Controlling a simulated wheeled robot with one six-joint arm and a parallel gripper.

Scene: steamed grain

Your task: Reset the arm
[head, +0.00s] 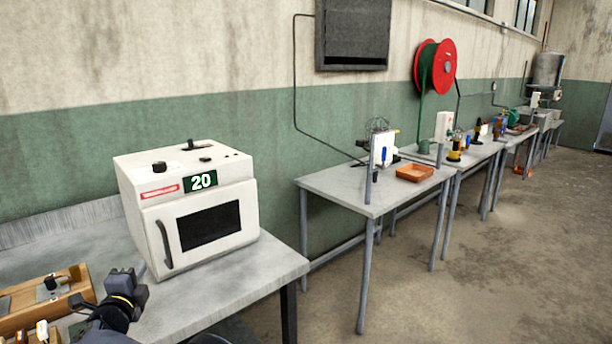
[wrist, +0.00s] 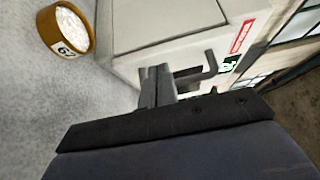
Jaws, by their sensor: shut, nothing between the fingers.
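My gripper (head: 126,276) is at the lower left of the head view, above the near bench and in front of the white oven. In the wrist view my gripper (wrist: 156,90) is shut, with nothing between its fingers. The white oven (head: 240,168) has a dark window, a black handle and a "20" sign; its door looks closed. The oven also fills the upper middle of the wrist view (wrist: 165,30), with its handle close beyond the fingertips. I cannot tell whether the fingers touch it.
A round container of white grain (wrist: 68,28) marked 62 stands on the bench at the wrist view's upper left. A wooden rack (head: 48,300) lies at the head view's lower left. A second table (head: 340,186) with an orange tray (head: 414,172) stands right. The floor (head: 480,270) is open.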

